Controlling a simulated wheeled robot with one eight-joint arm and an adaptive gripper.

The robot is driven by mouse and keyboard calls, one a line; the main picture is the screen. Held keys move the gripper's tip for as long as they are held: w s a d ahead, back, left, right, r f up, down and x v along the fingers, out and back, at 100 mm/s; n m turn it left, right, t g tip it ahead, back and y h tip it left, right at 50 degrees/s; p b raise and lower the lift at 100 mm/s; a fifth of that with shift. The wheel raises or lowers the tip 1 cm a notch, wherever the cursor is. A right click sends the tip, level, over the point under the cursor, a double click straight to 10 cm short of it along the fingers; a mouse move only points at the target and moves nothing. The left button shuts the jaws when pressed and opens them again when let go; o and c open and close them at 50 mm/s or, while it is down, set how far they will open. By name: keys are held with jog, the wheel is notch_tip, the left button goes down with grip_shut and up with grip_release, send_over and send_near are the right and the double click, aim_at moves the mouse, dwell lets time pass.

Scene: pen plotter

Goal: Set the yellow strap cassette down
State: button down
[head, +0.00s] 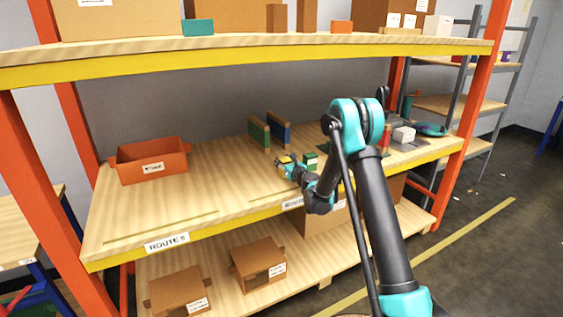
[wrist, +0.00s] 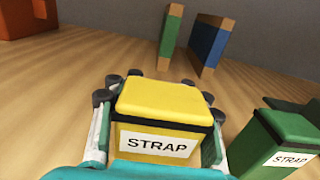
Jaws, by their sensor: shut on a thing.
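The yellow strap cassette (wrist: 160,105) fills the middle of the wrist view, its white STRAP label facing the camera. My gripper (wrist: 158,128) is shut on it, with a finger along each side. In the head view my gripper (head: 284,164) is over the middle shelf (head: 225,180), and only a bit of the yellow cassette (head: 285,159) shows. I cannot tell whether the cassette's underside touches the shelf. A green strap cassette (wrist: 275,145) stands close to the right of my gripper; it also shows in the head view (head: 311,161).
A green divider (head: 259,131) and a blue divider (head: 279,127) stand upright behind the gripper. An orange bin (head: 152,162) is at the shelf's left. A white box (head: 403,134) is at the right. The shelf between bin and gripper is clear. An upper shelf (head: 250,55) hangs above.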

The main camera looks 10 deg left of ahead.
jog(key=shift+f, duration=0.4)
jog(key=shift+f, duration=0.15)
jog(key=c, duration=0.7)
grip_release()
jog(key=shift+r, duration=0.2)
